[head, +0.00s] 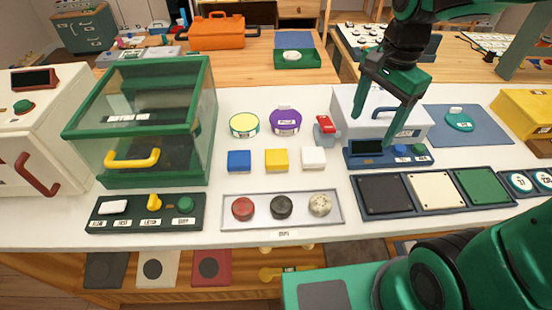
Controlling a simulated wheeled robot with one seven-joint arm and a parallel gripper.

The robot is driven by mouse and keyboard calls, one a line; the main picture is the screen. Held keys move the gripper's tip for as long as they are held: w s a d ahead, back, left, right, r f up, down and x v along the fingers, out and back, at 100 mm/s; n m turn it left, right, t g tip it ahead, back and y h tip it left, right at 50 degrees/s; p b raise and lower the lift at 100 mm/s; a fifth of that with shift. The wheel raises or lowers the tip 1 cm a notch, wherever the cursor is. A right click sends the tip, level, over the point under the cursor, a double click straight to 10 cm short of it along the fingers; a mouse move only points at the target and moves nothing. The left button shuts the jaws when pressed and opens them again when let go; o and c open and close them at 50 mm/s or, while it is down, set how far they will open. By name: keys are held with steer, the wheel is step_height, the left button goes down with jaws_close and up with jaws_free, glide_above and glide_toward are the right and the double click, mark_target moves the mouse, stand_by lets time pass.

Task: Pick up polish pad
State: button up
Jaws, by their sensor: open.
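No label that I can read names the polish pad. Round pad-like pieces in the head view are a yellow disc (244,124), a purple disc (286,121) and a teal disc (459,121) with a white top on a blue mat (482,136). Red (242,208), black (281,207) and speckled (320,204) round pieces sit in a grey tray (228,222). I cannot tell which is the pad. My gripper (373,130) is open and empty, pointing down in front of the white box with a blue handle (352,100), right of the purple disc and left of the teal one.
A green-framed glass case (185,135) stands at left. Blue, yellow and white blocks (276,160) lie mid-table. A small display panel (388,155) is close below my gripper. A panel of dark, cream and green squares (435,192) lies in front. A yellow box (522,112) is at right.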

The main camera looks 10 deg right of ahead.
steer(key=w+a+m, duration=0.3)
steer(key=w+a, duration=0.1)
steer(key=a, duration=0.8)
steer(key=m+y, duration=0.1)
steer(key=m, duration=0.1)
glide_toward(277, 156)
steer(key=f, duration=0.5)
steer(key=a+f, duration=0.1)
steer(key=f, duration=0.2)
steer(key=shift+w+f, duration=0.1)
steer(key=shift+f, duration=0.15)
steer(key=shift+c, duration=0.3)
steer(key=c, duration=1.1)
steer(key=shift+r, duration=0.1)
